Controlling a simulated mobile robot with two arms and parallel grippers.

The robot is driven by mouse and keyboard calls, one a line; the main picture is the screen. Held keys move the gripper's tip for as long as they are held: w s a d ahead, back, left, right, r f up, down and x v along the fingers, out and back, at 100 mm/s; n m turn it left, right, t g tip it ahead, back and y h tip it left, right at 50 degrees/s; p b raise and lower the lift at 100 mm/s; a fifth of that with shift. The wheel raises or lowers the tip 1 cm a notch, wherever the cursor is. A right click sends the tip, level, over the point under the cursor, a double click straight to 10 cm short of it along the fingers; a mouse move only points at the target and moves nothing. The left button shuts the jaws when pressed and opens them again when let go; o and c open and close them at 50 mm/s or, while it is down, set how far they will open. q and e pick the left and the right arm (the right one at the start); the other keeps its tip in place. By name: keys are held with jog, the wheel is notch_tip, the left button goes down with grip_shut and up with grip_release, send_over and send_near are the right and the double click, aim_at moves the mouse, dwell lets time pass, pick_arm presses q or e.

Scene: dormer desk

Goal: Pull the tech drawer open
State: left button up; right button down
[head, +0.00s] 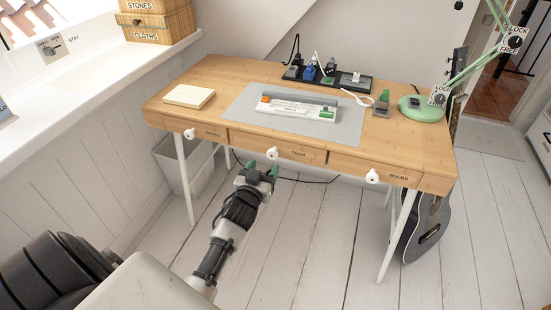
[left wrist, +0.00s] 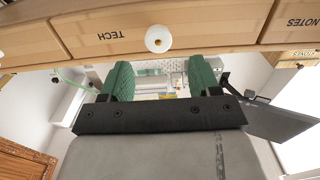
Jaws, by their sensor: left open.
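The wooden tech drawer (head: 312,157) is the middle drawer of the desk, its front flush with its neighbours. It has a round white knob (head: 272,153). The left wrist view shows the drawer front (left wrist: 85,40) with its label upside down, and the knob (left wrist: 158,39). My left gripper (head: 262,170) is just in front of and below the knob in the head view. Its two green fingers (left wrist: 160,72) are apart and empty. In the left wrist view the knob lies beyond the fingertips, roughly in line with the gap. My right gripper is not in view.
Notes (head: 205,132) and bulbs (head: 380,172) drawers flank it, each with a white knob. A bin (head: 175,165) stands under the desk's left end; a guitar (head: 428,225) leans at the right. The floor in front is clear.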

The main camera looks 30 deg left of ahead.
aim_at(271, 155)
pick_arm(q)
jog(key=b+x, duration=0.1)
jog(key=x, duration=0.5)
jog(key=shift+w+d, duration=0.1)
jog(key=shift+w, duration=0.6)
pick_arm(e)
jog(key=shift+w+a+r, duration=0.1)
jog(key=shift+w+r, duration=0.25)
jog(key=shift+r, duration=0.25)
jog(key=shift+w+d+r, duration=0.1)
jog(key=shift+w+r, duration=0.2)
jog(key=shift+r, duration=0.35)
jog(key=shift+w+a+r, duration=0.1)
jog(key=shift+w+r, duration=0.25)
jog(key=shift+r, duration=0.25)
pick_arm(q)
grip_shut()
jog(key=shift+s, duration=0.1)
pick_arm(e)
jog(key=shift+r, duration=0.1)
